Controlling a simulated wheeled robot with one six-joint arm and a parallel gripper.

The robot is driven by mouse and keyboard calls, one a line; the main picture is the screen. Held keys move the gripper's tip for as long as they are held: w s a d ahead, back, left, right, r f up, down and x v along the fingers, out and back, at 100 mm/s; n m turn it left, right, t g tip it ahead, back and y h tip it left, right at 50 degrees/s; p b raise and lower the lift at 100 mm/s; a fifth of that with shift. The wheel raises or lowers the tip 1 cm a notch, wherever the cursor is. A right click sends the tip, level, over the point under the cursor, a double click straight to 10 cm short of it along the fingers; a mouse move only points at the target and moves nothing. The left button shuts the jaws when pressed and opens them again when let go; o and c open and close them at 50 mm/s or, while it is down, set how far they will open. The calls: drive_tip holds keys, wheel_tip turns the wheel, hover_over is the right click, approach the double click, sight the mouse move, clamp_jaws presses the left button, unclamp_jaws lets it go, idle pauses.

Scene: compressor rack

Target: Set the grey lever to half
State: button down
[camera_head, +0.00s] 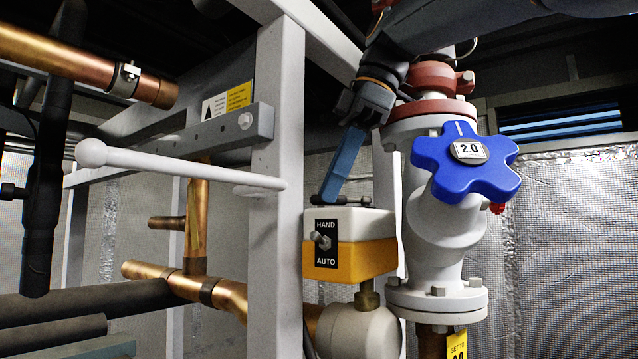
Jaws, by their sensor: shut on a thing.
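A flat blue-grey lever (343,165) slants up and to the right from the top of a white and orange box (362,256) marked HAND and AUTO. My gripper (359,118) comes down from the upper right and is shut on the upper end of this lever. The jaws hide that end. A dark fitting (352,201) lies at the lever's foot on the box top. A pale grey rod lever with a ball knob (91,153) points left across the frame post, apart from my gripper.
A blue star handwheel (465,163) marked 2.0 sits on a grey valve body (440,225) close right of my gripper. A pale upright post (277,120) stands left of the box. Copper pipes (196,285) run at the left.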

drive_tip(key=shift+s+n, duration=0.15)
drive_tip(key=shift+n, duration=0.15)
drive_tip(key=c, duration=1.7)
unclamp_jaws()
drive_tip(key=shift+c, duration=0.2)
